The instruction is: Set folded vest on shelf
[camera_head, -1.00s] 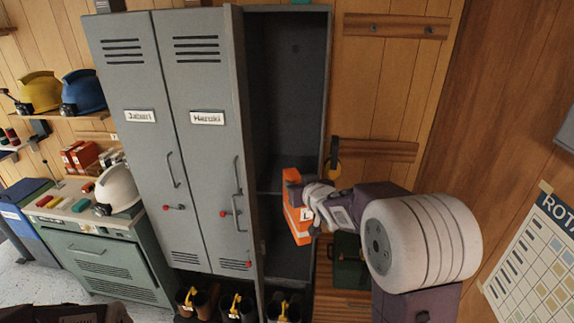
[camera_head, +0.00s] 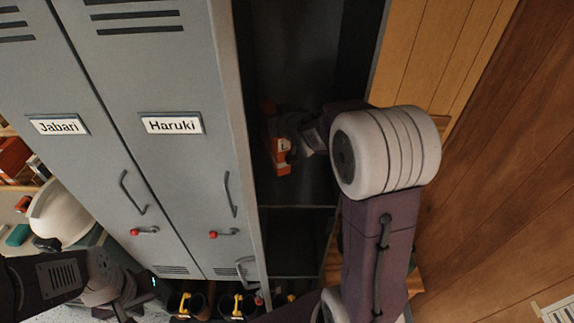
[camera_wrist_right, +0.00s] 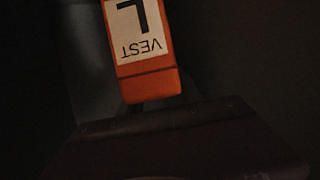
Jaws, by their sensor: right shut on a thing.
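The folded vest (camera_head: 283,165) is orange with a white label; the right wrist view shows it close up (camera_wrist_right: 145,85) with "L" and "VEST" upside down. My right gripper (camera_head: 288,138) is shut on it, inside the dark open locker. The shelf (camera_head: 315,206) shows as a thin front edge below the vest. The vest appears above the shelf level; whether it touches the shelf is too dark to tell. My left gripper (camera_head: 132,296) is at the lower left, in front of the lockers, away from the vest; its jaws are unclear.
Shut grey lockers labelled Jabari (camera_head: 58,125) and Haruki (camera_head: 172,124) stand left of the open bay, with protruding handles. The Haruki locker's side edge and the wooden wall (camera_head: 470,150) flank the opening. Boots (camera_head: 235,305) stand below. A white helmet (camera_head: 60,212) is at left.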

